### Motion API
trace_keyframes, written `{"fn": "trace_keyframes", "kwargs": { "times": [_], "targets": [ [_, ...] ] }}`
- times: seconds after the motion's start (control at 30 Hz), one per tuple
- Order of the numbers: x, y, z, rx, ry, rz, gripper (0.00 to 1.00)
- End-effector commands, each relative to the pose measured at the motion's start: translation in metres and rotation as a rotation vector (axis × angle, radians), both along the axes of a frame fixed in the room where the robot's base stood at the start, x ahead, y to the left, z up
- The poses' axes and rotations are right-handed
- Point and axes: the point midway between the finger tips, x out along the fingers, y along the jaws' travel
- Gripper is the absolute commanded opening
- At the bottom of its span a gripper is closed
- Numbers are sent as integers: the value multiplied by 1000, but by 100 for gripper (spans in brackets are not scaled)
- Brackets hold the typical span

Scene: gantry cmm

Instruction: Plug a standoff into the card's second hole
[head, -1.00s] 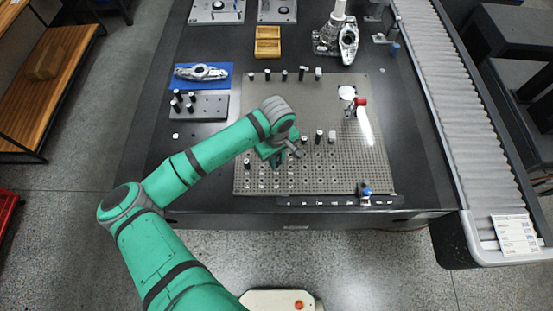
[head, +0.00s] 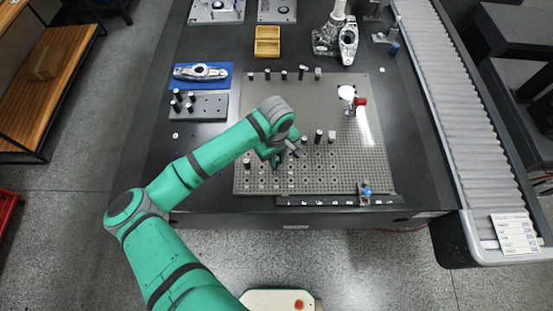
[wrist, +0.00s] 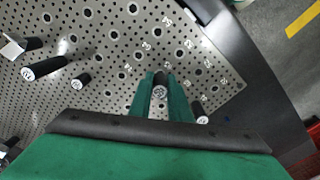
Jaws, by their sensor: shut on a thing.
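My gripper (head: 276,164) is low over the labelled holes of the grey perforated plate (head: 350,140) in the head view. In the wrist view its green fingers (wrist: 160,92) are shut on a standoff (wrist: 160,92) with a pale marked end face. The standoff's lower end and the hole under it are hidden, so I cannot tell whether it is in a hole. A white printed card (head: 515,233) lies at the conveyor's near end; its text is too small to read. Ringed holes with printed labels (wrist: 147,46) show around the fingers.
A dark standoff (wrist: 201,107) stands right of the fingers in the wrist view. A long standoff (wrist: 45,68) and a short one (wrist: 81,81) stand at left. A dark rail (head: 330,201) runs along the plate's front edge.

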Motion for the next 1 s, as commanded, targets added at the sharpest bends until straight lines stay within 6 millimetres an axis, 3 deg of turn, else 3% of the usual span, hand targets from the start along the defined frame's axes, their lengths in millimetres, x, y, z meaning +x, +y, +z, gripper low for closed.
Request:
{"fn": "trace_keyframes", "kwargs": {
  "times": [1.0],
  "targets": [
    [0,0,-12,-1,1,0,0]
  ]
}}
